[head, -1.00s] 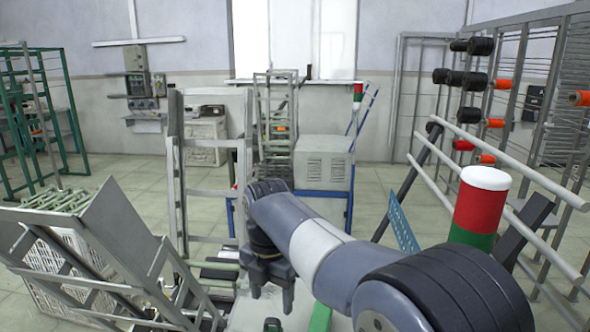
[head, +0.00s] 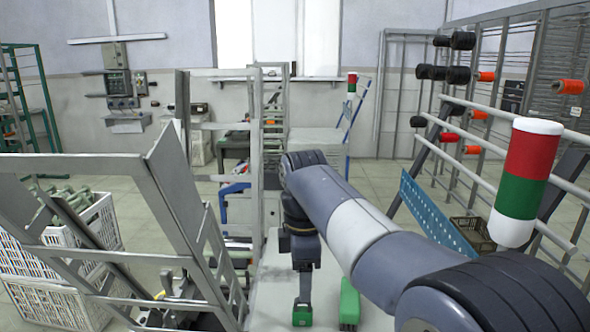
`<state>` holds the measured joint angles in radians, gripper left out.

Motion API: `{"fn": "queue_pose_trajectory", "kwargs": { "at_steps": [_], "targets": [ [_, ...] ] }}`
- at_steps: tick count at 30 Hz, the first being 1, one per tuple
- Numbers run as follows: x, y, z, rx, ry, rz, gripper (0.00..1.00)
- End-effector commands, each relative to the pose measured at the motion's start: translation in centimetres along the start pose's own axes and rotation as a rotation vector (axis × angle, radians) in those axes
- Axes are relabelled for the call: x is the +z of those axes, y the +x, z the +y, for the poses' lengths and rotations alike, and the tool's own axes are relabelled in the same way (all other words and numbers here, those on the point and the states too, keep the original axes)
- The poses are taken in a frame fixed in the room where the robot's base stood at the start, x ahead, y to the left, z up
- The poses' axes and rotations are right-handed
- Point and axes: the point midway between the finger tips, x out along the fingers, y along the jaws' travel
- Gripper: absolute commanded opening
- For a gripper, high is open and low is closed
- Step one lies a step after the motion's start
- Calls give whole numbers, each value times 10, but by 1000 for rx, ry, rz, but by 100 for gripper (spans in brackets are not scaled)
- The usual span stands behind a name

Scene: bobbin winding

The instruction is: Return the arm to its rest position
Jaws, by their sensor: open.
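My arm reaches in from the lower right of the head view, bends at its far joint, and hangs down to my gripper (head: 304,283). The gripper points down over a pale grey surface (head: 275,310) at the bottom middle. Its jaws are open, though they are seen nearly edge-on and overlap in this view. I see nothing held between them. A small green piece (head: 302,316) shows just below the fingertips; I cannot tell whether they touch. A second green piece (head: 349,305) stands to the right, apart from the gripper.
A grey tilted frame (head: 120,205) and a white crate (head: 75,280) with green bobbins fill the left. A red, white and green signal post (head: 526,180) stands close at right, before a rack with spools (head: 462,41). A blue perforated strip (head: 432,212) is near the arm.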

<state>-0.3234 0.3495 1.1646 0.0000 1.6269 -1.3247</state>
Motion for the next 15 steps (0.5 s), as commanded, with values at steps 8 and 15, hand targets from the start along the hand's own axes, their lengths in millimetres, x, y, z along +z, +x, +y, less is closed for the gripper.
{"fn": "queue_pose_trajectory", "kwargs": {
  "at_steps": [8,15],
  "targets": [
    [1,56,-1,-4,10,-1,60],
    [1,89,-1,-2,8,-1,60]
  ]
}}
